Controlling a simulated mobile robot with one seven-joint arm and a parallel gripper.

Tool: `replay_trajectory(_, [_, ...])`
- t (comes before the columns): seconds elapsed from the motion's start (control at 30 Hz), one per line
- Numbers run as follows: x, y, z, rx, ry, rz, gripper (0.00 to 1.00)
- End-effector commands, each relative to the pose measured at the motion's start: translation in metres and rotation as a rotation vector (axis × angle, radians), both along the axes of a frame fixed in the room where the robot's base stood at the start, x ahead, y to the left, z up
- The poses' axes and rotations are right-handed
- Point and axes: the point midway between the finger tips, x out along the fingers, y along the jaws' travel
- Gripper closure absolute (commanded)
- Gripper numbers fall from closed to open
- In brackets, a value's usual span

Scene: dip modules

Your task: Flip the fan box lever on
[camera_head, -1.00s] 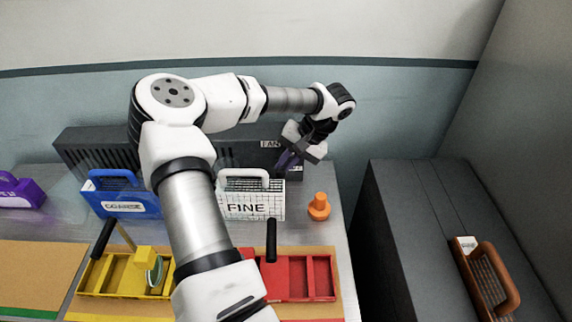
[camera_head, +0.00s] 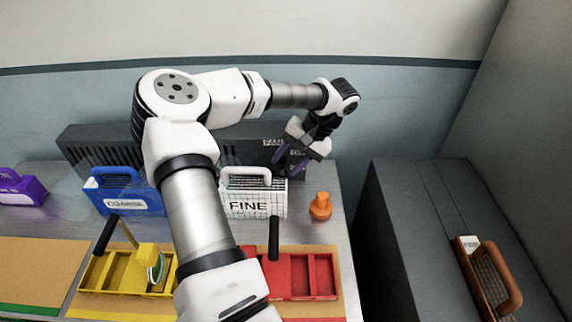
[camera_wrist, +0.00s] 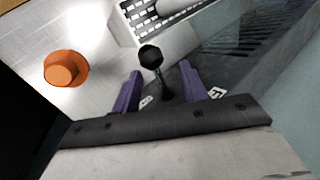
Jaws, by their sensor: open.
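The fan box (camera_head: 85,148) is a long dark grey vented box along the wall at the back of the table. It also shows in the wrist view (camera_wrist: 240,62). Its lever (camera_wrist: 151,57), black with a round knob, stands up from the box's end in the wrist view. My gripper (camera_head: 291,170) is at the box's right end in the head view. Its purple fingers (camera_wrist: 162,78) are open, one on each side of the lever, with visible gaps. The lever is hidden in the head view.
A white FINE basket (camera_head: 235,208) and a blue basket (camera_head: 125,203) stand in front of the box. An orange knobbed object (camera_head: 320,207) is at the right, also in the wrist view (camera_wrist: 66,68). Red (camera_head: 290,275) and yellow (camera_head: 100,275) trays lie nearer.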

Motion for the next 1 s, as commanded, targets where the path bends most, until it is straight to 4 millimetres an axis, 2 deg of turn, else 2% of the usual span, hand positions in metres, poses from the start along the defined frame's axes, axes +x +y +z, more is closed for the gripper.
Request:
replay_trajectory(0.4, [0.004,-0.049,0.074,0.000,-0.003,-0.002,0.57])
replay_trajectory(0.53, [0.004,-0.059,0.093,0.002,-0.001,-0.002,0.57])
replay_trajectory(0.7, [0.004,-0.066,0.106,0.002,0.002,0.000,0.57])
replay_trajectory(1.0, [0.004,-0.067,0.108,0.001,0.003,-0.001,0.57])
